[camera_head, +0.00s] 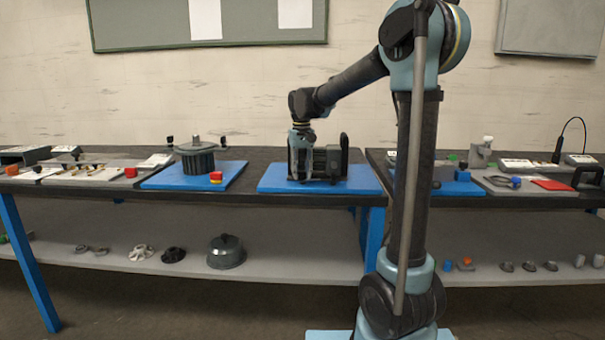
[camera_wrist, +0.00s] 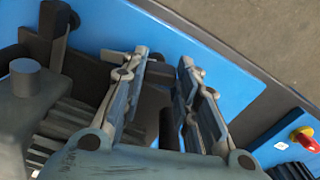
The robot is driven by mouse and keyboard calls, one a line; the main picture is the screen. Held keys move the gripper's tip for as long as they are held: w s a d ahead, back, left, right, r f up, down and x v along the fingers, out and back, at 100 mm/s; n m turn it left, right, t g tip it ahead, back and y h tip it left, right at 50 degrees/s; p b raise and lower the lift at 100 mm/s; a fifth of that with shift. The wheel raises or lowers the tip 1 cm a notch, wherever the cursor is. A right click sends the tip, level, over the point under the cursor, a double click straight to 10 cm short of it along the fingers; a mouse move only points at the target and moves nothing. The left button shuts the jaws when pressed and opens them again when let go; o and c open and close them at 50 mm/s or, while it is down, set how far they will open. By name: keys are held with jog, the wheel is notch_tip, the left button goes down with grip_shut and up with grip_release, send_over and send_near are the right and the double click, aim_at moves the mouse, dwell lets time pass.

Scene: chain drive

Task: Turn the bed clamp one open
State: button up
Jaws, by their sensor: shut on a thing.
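A dark, ribbed machine (camera_head: 327,162) stands on the middle blue board (camera_head: 275,184); it also shows in the wrist view (camera_wrist: 28,110). My gripper (camera_head: 300,168) points down at the machine's left side. In the wrist view, my gripper's two fingers (camera_wrist: 163,60) reach down on either side of a narrow dark upright part (camera_wrist: 168,130). I take this part to be bed clamp one, with the gripper shut on it. The finger contact is hard to see, and the clamp's lower end is hidden.
A red knob on a yellow base (camera_wrist: 305,138) lies to the right in the wrist view. In the head view, a ribbed round housing (camera_head: 198,158) stands on the left blue board. A grey shelf (camera_head: 300,262) with loose parts runs below the bench.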

jog(key=shift+w+m, duration=0.15)
jog(key=shift+m, duration=1.45)
jog(key=o, duration=1.1)
jog(key=shift+c, duration=0.2)
notch_tip(320, 180, up, 12)
